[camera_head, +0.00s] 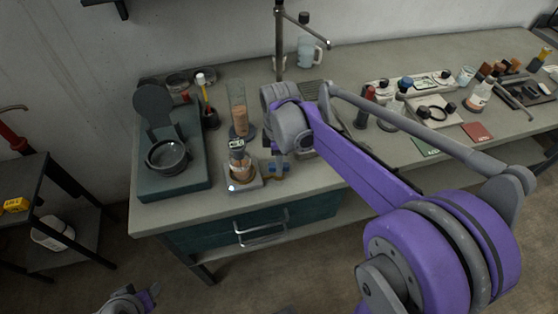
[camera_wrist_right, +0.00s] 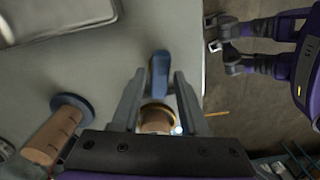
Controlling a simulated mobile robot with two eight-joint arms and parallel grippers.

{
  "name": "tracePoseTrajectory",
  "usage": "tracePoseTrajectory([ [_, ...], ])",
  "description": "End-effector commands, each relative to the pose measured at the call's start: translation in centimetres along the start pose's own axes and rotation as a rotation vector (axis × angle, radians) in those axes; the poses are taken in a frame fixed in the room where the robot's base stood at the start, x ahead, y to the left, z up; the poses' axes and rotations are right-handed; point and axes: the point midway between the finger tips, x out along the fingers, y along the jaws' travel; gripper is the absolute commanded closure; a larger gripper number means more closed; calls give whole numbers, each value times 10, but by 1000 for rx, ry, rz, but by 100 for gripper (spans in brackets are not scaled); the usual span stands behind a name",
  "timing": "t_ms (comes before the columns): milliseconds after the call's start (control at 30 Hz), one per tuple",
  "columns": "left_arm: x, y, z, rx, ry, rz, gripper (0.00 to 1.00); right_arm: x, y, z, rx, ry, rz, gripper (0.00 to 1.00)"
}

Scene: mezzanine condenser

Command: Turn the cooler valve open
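The cooler valve shows a blue lever (camera_wrist_right: 160,72), which is also small in the head view (camera_head: 284,166). It lies beside the small glass cooler (camera_head: 238,160) with copper-coloured contents. My right gripper (camera_wrist_right: 159,78) is above it, pointing down. Its two fingers are spread, one on each side of the lever, with visible gaps. Whether the fingertips reach down to the lever's height, I cannot tell. In the head view my right wrist hides the fingers. My left gripper (camera_wrist_right: 212,33) shows at the upper right of the wrist view, fingers apart and empty, away from the bench.
A copper-coloured cylinder on a round base (camera_head: 240,118) stands just behind the cooler. A teal stand with a black dish (camera_head: 168,153) is to the left. A metal post (camera_head: 279,45) rises behind my wrist. Bottles and trays fill the right side of the bench (camera_head: 215,207).

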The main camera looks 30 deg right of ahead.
Motion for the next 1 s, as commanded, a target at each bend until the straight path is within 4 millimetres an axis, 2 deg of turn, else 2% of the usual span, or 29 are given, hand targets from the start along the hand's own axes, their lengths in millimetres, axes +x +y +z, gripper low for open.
tracePoseTrajectory([
  [67,0,0,0,0,0,0,50,0,0,0,0,0,0,43],
  [333,0,0,0,0,0,0,50,-1,0,0,1,0,0,43],
  [433,-1,0,-1,0,0,0,50,-7,0,0,1,0,0,43],
  [567,-2,0,-2,0,2,0,50,-27,0,0,1,1,1,43],
  [800,-6,0,-6,0,5,0,50,-76,0,0,1,1,1,43],
  [1000,-7,0,-7,0,6,0,50,-102,0,0,1,0,0,43],
])
